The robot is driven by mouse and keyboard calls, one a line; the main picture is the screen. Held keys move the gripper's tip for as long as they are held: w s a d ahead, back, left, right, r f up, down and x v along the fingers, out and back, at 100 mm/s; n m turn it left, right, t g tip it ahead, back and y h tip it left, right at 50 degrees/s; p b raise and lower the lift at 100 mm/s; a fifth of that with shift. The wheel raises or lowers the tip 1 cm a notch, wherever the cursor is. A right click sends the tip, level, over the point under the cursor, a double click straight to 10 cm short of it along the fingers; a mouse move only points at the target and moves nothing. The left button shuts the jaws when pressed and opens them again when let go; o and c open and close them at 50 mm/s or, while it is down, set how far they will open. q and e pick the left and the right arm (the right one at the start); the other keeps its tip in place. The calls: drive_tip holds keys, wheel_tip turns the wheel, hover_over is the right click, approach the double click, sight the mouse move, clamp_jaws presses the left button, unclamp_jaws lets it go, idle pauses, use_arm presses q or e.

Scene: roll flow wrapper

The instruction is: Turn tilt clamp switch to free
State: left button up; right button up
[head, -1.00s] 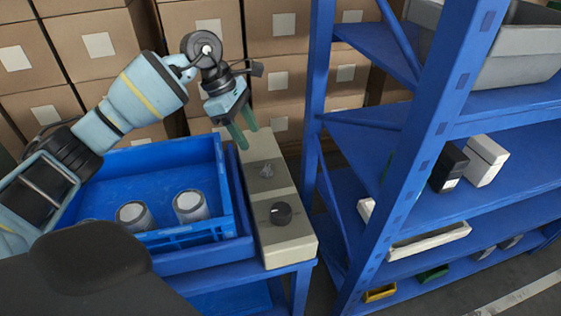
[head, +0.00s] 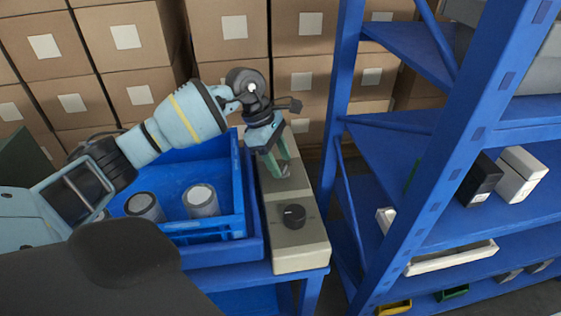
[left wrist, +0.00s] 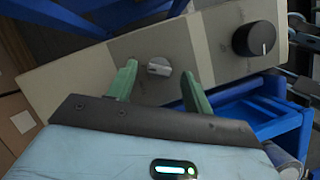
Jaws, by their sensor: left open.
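A long beige control box (head: 300,250) carries a small grey switch knob (head: 285,171) and a larger round black knob (head: 294,216) nearer to me. My left gripper (head: 276,173) is over the box at the grey knob, its green fingers pointing down. In the left wrist view, the fingers of the left gripper (left wrist: 156,86) are open. The grey knob (left wrist: 158,67) shows in the gap between them, apparently untouched. The black knob (left wrist: 255,38) is off to the right there. The labels are too small to read. My right gripper is not in view.
A blue crate (head: 240,185) with grey-white cylinders (head: 201,201) stands left of the box. A blue shelf rack (head: 420,170) stands close on the right. Stacked cardboard boxes (head: 228,32) fill the back.

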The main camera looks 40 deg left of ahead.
use_arm(q)
drive_tip(key=shift+w+d+f, duration=0.1)
drive_tip(key=shift+d+f, duration=0.1)
drive_tip(key=shift+f, duration=0.3)
drive_tip(key=c, duration=1)
